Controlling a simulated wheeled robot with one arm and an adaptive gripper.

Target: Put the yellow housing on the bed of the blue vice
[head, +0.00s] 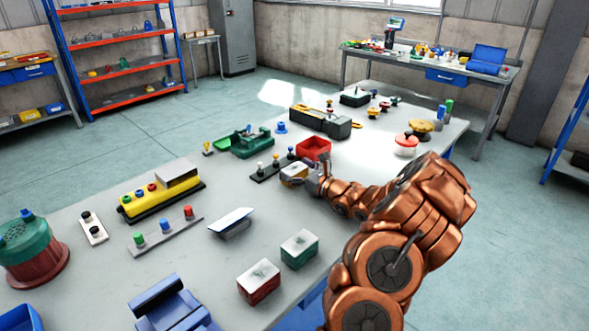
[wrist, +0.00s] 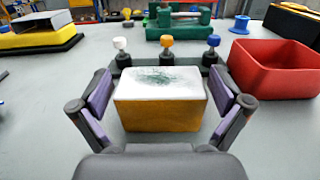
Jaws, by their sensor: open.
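The yellow housing (wrist: 160,108), a box with yellow-orange sides and a pale, speckled top, stands on the table in the middle of the wrist view. It also shows in the head view (head: 293,174), partly hidden by my gripper. My gripper (wrist: 160,92) is open, with one purple-padded finger on each side of the housing. A gap shows between each finger and the box. In the head view my gripper (head: 308,180) reaches in from the right. The blue vice (head: 172,306) is at the near edge of the head view, cut off at the bottom.
A red bin (wrist: 272,68) stands right of the housing. A strip of knobs (wrist: 167,70) lies just behind it. Red (head: 259,281) and green (head: 299,249) boxes and a tilted pale-topped part (head: 231,223) stand between the housing and the vice.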

